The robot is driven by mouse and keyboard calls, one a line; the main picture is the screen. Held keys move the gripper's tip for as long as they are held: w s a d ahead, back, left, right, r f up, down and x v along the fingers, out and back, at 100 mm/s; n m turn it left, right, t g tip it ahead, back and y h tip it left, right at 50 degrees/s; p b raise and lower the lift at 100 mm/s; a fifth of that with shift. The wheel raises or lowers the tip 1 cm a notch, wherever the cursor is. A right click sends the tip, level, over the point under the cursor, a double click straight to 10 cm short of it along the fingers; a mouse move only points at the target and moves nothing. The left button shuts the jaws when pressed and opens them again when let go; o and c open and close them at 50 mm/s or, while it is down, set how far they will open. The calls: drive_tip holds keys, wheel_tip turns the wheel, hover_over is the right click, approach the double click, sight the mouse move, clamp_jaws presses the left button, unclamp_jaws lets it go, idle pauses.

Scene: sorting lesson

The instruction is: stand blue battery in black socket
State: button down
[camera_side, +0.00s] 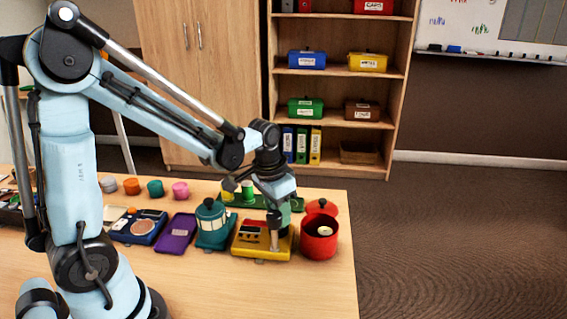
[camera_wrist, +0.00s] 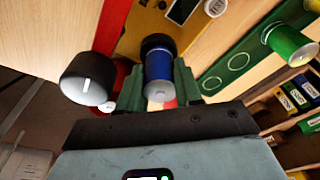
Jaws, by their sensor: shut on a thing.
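The blue battery (camera_wrist: 159,66) is between the green fingers of my gripper (camera_wrist: 158,92) in the wrist view, its grey end towards the camera. Its far end lines up with the round black socket (camera_wrist: 156,40) on the yellow board (camera_wrist: 140,22). I cannot tell whether that end is inside the socket or just above it. In the side view my gripper (camera_side: 284,205) points down over the yellow board (camera_side: 247,248), and the battery and socket cannot be made out.
A black knob (camera_wrist: 88,78) stands close left of my gripper in the wrist view. A red pot (camera_side: 319,243) stands right of the board. A green rack (camera_wrist: 238,68) holds a green battery (camera_wrist: 291,46). The front table is clear.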

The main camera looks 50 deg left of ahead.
drive_tip(key=shift+f, duration=0.5)
drive_tip(key=c, duration=1)
unclamp_jaws()
drive_tip(key=shift+c, duration=0.2)
wheel_tip(320, 180, up, 11)
drive_tip(key=s, duration=0.1)
drive_tip(key=shift+s, duration=0.3)
drive_tip(key=shift+r, duration=2.9)
